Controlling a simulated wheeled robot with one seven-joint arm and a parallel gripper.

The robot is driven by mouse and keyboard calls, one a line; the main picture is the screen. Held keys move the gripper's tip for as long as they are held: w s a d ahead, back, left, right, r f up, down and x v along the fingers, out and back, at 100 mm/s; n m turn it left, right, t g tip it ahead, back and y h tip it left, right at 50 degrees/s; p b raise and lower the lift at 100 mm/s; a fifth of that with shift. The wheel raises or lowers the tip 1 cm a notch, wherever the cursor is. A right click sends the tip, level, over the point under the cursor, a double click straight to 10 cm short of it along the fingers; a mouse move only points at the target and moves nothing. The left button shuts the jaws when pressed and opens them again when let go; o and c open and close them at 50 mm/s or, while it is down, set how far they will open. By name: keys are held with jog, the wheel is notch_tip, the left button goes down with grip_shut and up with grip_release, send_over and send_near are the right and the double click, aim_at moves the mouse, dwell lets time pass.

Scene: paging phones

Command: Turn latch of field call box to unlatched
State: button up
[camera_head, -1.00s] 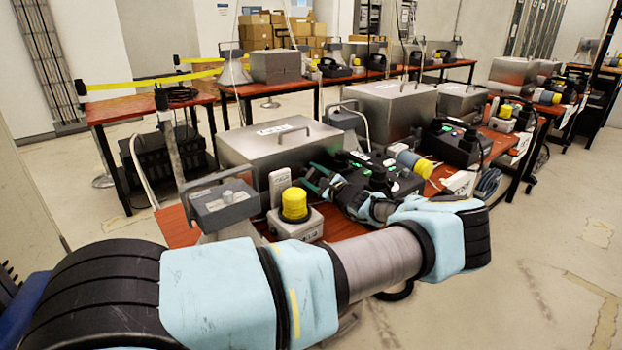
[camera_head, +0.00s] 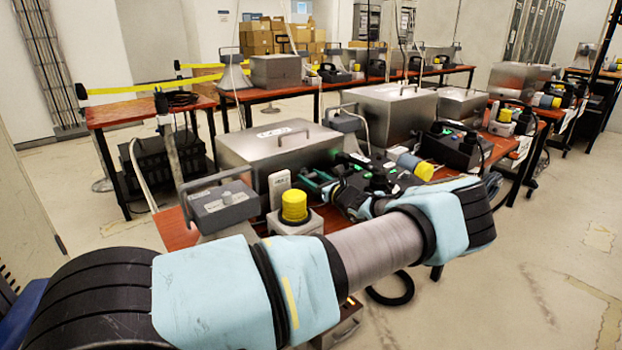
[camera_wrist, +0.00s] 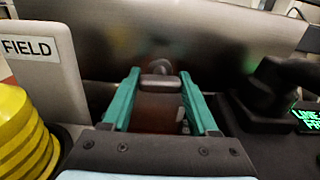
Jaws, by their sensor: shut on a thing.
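My gripper (camera_head: 314,182) is at the front of a large brushed-metal box (camera_head: 255,152) with a top handle. In the wrist view my gripper (camera_wrist: 162,100) has its two teal fingers on either side of a small grey latch (camera_wrist: 160,82) on a dark metal face. The fingers are shut on it. The latch's exact angle is hard to tell. A pale upright unit (camera_wrist: 38,72) labelled FIELD stands left of the fingers; it also shows in the head view (camera_head: 280,188). In the head view the latch is not discernible behind my fingers.
A yellow ribbed cap (camera_head: 294,205) stands close left of my wrist, and a grey box (camera_head: 222,207) is farther left. A black unit with green displays (camera_wrist: 265,95) is close on the right. The floor (camera_head: 540,260) right of the table is clear.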

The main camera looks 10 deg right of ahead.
jog(key=shift+f, duration=0.1)
dwell(0.3)
jog(key=o, duration=1.4)
jog(key=shift+s, duration=0.1)
jog(key=b+v, duration=0.2)
jog(key=v, duration=0.8)
jog(key=shift+s+d+b, duration=0.2)
jog(key=shift+s+b, duration=0.05)
jog(key=shift+b, duration=0.05)
